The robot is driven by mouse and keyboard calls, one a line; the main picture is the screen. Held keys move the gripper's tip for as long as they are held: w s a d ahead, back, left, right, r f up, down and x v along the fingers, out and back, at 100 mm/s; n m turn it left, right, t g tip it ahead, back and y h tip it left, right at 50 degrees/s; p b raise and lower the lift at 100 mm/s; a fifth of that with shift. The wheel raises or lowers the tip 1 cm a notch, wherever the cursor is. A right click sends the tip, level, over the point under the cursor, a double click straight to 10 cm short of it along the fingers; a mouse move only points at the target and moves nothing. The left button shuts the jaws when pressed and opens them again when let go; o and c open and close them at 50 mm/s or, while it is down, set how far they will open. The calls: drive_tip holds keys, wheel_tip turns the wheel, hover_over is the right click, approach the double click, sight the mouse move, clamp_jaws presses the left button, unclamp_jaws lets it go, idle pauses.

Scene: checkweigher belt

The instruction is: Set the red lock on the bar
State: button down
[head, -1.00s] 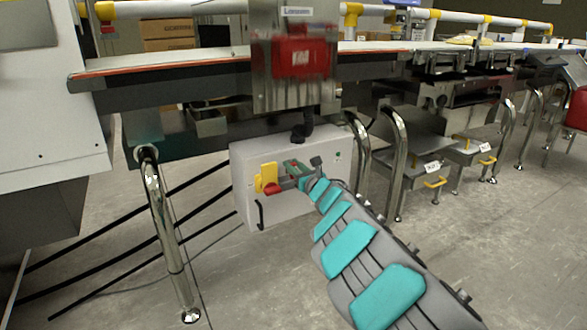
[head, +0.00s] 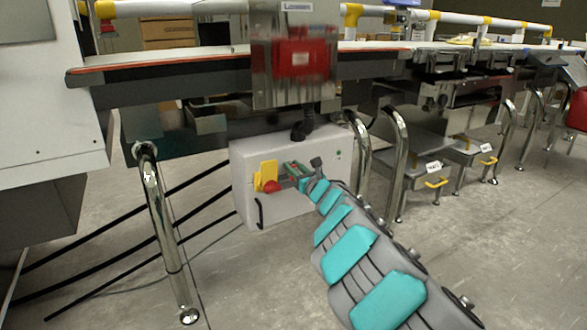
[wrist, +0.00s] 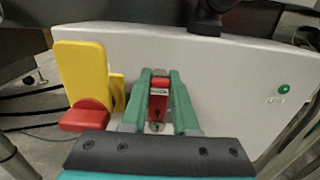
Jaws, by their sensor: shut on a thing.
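My gripper (wrist: 158,97) is shut on the red lock (wrist: 158,105), a small red block between its two green fingers. In the head view my gripper (head: 296,172) is in front of the pale grey box (head: 313,205) under the belt. On this box, left of my gripper, is an upright yellow plate (wrist: 82,75) with a red handle (wrist: 85,117) at its foot. The red handle (head: 271,187) and yellow plate (head: 267,171) also show in the head view. The lock is apart from the yellow plate in the wrist view. I cannot make out the bar clearly.
A green button (wrist: 284,89) is on the box's right side. A black handle (head: 260,213) is at its lower left. Steel posts (head: 165,235) stand left and right of the box. The belt (head: 170,60) runs above. The floor in front is clear.

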drive_tip(key=shift+f+b, duration=0.65)
drive_tip(key=shift+b, duration=0.05)
drive_tip(key=shift+f, duration=0.15)
drive_tip(key=shift+f, duration=0.4)
drive_tip(key=shift+f, duration=0.55)
drive_tip(key=c, duration=0.6)
unclamp_jaws()
